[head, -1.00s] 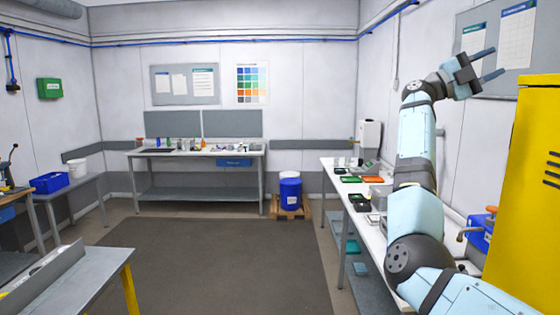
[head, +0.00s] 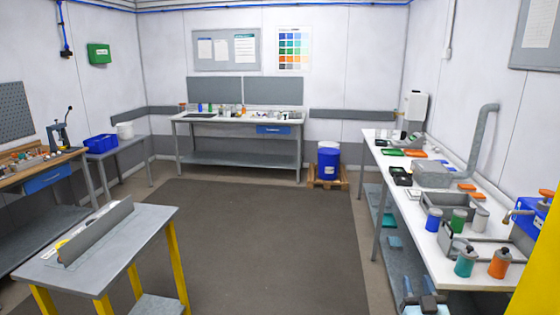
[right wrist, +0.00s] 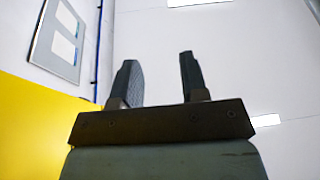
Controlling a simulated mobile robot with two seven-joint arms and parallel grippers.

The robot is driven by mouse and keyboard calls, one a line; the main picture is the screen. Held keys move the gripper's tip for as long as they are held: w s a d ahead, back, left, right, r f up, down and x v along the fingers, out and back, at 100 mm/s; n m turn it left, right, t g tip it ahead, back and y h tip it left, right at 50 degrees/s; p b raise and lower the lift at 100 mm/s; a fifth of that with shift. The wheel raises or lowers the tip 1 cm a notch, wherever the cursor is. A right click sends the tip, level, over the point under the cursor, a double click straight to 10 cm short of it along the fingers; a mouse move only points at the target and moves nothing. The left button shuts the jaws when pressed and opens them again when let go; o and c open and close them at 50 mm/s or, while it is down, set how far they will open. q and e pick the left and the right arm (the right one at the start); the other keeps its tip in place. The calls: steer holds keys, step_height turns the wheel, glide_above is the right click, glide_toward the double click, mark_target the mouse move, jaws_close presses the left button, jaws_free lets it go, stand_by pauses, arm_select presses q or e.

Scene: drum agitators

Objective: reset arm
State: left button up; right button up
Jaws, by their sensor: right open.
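My right gripper (right wrist: 161,82) shows in the right wrist view with its two dark fingers apart and nothing between them. Behind the fingers in that view are the pale wall and ceiling, a yellow surface at the left and a framed board at the upper left. My left gripper is not in view.
The right workbench carries several coloured containers, trays and a grey pipe (head: 484,140). A yellow cabinet (head: 540,270) stands at the right edge. A grey table (head: 110,262) with yellow legs is at the lower left.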

steer(key=s+a+f+g+y, duration=0.1)
steer(key=s+a+f+g, duration=0.2)
steer(key=s+f, duration=0.4)
steer(key=s+a+f+n+g+y, duration=0.1)
steer(key=s+a+f+g, duration=0.3)
steer(key=s, duration=1.1)
steer(key=s+a+f+n+g+y, duration=0.1)
steer(key=s+a+f+g, duration=0.3)
steer(key=s+f, duration=0.7)
steer(key=a+f+y, duration=0.1)
steer(key=a, duration=0.1)
steer(key=shift+a+f, duration=0.25)
steer(key=shift+a, duration=0.1)
steer(key=shift+d, duration=0.15)
